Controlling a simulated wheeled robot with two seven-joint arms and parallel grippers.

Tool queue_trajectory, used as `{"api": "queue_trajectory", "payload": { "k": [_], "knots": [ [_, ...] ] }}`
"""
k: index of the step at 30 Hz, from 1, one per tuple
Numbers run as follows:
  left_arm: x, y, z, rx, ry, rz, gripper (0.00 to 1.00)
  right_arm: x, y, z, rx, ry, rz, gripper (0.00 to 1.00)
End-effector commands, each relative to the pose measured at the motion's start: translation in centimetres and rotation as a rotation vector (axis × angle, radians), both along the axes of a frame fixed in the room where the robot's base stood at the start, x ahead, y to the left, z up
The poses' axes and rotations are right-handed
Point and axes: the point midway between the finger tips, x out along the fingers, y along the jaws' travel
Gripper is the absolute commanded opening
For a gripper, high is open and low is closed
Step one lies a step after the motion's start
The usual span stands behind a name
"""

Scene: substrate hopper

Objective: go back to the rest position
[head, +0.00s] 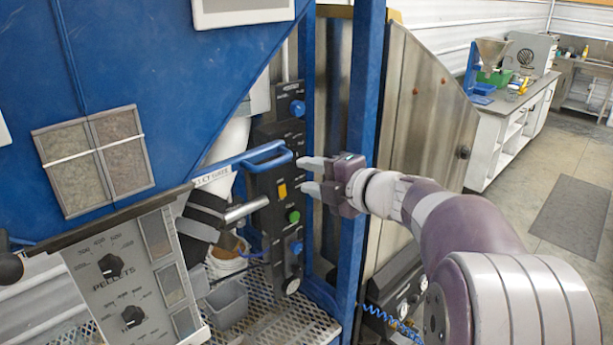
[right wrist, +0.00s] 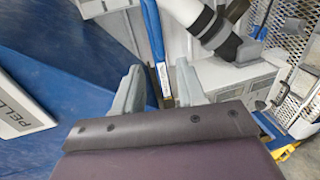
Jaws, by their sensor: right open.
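My right gripper (head: 308,174) is open in the head view, with its two pale fingers pointing left. They are close to the right end of the blue lever handle (head: 265,155) and in front of the black control box (head: 280,190). Nothing shows between the fingers. In the right wrist view the open fingers (right wrist: 160,95) stand apart, with the blue bar (right wrist: 152,40) seen beyond the gap between them. I cannot tell whether a finger touches the handle. My left gripper is not in view.
The blue hopper (head: 120,60) fills the left. A panel marked PELLETS (head: 125,280) stands at lower left. A blue post (head: 365,90) rises close to my right gripper. A grey bin (head: 227,303) sits on the mesh platform. Open floor (head: 545,170) and a workbench (head: 515,115) lie at right.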

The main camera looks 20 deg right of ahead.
Motion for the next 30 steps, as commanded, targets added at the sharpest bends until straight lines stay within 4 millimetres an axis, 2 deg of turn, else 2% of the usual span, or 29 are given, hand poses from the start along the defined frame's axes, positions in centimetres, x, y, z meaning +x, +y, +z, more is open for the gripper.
{"api": "queue_trajectory", "payload": {
  "k": [9, 11, 12, 14, 15, 17, 18, 19, 21, 22, 24, 27, 30],
  "knots": [
    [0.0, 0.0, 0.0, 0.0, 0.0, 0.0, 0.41, 0.1, -0.1, -0.1, 0.009, 0.006, -0.01, 0.4],
    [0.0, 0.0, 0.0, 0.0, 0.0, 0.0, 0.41, 0.4, -1.4, -0.2, 0.041, 0.022, -0.085, 0.4],
    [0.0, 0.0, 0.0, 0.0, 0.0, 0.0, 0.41, 0.7, -3.2, -0.9, 0.109, 0.043, -0.194, 0.4],
    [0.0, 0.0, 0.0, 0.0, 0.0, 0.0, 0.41, 0.1, -6.8, -2.9, 0.289, 0.103, -0.441, 0.4],
    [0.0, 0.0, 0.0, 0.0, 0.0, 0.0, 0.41, -0.9, -8.5, -5.8, 0.449, 0.18, -0.631, 0.4],
    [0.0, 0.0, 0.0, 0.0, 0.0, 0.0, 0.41, -3.5, -8.7, -11.4, 0.684, 0.345, -0.896, 0.4],
    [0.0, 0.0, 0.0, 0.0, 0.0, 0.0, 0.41, -5.6, -7.6, -14.8, 0.803, 0.46, -1.037, 0.4],
    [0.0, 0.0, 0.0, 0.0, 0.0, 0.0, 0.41, -7.3, -6.5, -17.1, 0.874, 0.547, -1.13, 0.4],
    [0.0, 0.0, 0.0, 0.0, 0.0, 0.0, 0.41, -11.3, -3.1, -21.4, 0.989, 0.744, -1.31, 0.4],
    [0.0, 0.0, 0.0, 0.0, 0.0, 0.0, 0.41, -12.9, -1.5, -22.9, 1.02, 0.823, -1.371, 0.4],
    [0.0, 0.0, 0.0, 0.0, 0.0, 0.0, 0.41, -16.3, 2.1, -25.2, 1.058, 0.983, -1.482, 0.4],
    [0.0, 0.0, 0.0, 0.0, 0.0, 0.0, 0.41, -19.6, 6.1, -27.0, 1.047, 1.145, -1.546, 0.4],
    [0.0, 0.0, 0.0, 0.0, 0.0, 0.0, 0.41, -20.0, 8.4, -27.5, 0.982, 1.194, -1.497, 0.4]
  ]
}}
